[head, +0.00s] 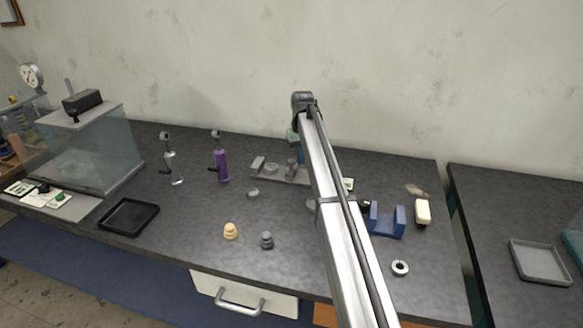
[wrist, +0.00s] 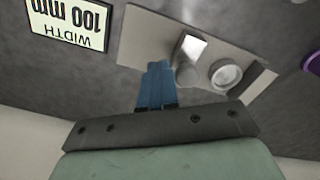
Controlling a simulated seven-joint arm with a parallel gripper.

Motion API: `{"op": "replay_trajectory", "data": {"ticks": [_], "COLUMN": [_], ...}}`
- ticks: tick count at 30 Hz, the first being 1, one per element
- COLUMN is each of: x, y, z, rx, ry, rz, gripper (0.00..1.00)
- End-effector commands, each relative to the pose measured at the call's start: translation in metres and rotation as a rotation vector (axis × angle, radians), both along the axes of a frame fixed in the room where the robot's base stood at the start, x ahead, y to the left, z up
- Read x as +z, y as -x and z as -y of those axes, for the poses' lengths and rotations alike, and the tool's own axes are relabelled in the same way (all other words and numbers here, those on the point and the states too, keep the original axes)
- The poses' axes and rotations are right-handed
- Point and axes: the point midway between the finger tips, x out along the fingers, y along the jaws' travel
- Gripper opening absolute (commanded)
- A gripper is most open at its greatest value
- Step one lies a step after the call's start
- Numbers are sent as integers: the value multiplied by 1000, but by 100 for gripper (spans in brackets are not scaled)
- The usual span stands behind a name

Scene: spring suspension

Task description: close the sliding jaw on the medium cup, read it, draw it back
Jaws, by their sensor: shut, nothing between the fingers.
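The measuring plate (head: 283,177) lies at the back of the bench, and it also shows in the wrist view (wrist: 150,38). A round grey cup (head: 271,169) stands on it, and it shows in the wrist view (wrist: 225,75) between the fixed end block (wrist: 260,84) and the sliding jaw (wrist: 190,48) with its round post. The jaw looks apart from the cup. The display (wrist: 72,18) reads "WIDTH 100 mm", upside down. My gripper (wrist: 156,68) has blue fingers shut and empty, beside the jaw's outer side; contact is unclear. My arm partly hides the plate's right end in the head view.
Another grey cup (head: 253,194) stands in front of the plate. A purple stand (head: 221,165) and a grey stand (head: 170,165) are to the left. A black tray (head: 129,217), yellow weights (head: 231,231), grey weights (head: 267,240) and a blue cradle (head: 387,220) stand on the bench.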

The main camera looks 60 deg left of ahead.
Motion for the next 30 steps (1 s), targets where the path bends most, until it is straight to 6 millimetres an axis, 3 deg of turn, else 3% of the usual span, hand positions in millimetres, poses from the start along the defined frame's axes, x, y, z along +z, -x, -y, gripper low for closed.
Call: {"op": "replay_trajectory", "data": {"ticks": [30], "x": [-12], "y": [0], "z": [0], "rx": [0], "ry": [1], "rz": [0], "gripper": [0]}}
